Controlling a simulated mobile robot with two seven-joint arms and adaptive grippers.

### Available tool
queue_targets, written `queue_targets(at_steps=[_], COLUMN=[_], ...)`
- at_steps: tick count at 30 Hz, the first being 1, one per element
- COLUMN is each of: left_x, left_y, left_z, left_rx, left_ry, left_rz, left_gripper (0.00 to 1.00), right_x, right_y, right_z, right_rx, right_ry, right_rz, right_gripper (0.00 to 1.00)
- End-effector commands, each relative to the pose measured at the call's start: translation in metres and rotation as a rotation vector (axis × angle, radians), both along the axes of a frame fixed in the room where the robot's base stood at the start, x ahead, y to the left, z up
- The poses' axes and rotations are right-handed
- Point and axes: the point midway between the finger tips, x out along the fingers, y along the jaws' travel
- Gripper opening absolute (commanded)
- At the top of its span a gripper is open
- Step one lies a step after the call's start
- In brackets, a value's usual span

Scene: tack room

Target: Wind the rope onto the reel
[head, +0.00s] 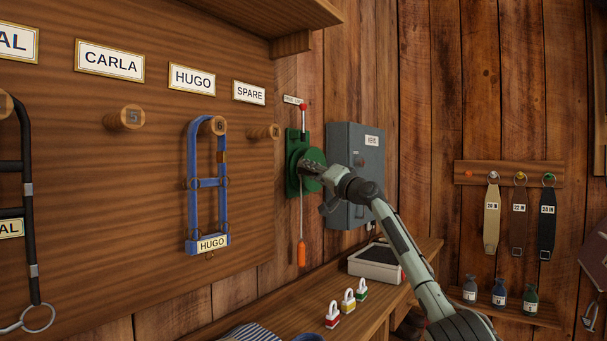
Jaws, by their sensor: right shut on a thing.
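A green reel (294,170) is mounted on the wooden wall, left of a grey key cabinet. A pale rope (301,212) hangs straight down from it, with an orange handle or weight (301,254) at its lower end. My right gripper (312,168) is at the front of the reel, shut on a part of it; the gripper hides what it holds, perhaps the crank. A small red knob (303,106) shows above the reel. My left gripper is out of view.
The grey key cabinet (344,150) is close behind my right arm. Below, a bench holds a white tray (375,262) and small padlocks (347,302). A blue halter (190,190) hangs from a peg at left. Straps (492,220) hang at right.

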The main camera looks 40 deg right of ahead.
Motion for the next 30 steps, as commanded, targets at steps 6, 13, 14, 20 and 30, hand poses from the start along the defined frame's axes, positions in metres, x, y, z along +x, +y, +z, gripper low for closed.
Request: queue_targets(at_steps=[6,13,14,20,30], left_x=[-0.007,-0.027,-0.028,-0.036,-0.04], left_y=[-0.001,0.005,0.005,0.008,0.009], left_z=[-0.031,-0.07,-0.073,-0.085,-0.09], left_rx=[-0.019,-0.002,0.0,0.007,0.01], left_ry=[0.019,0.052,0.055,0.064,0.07], left_rz=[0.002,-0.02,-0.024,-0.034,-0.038], left_gripper=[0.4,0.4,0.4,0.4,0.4], right_x=[0.0,0.002,0.003,0.004,0.006], right_y=[-0.004,-0.009,-0.009,-0.014,-0.017], right_z=[0.028,0.043,0.044,0.051,0.055], right_rx=[-0.001,0.181,0.2,0.306,0.383], right_ry=[-0.008,0.059,0.067,0.105,0.137], right_rz=[0.001,0.002,0.002,0.004,0.006], right_gripper=[0.0,0.0,0.0,0.0,0.0])
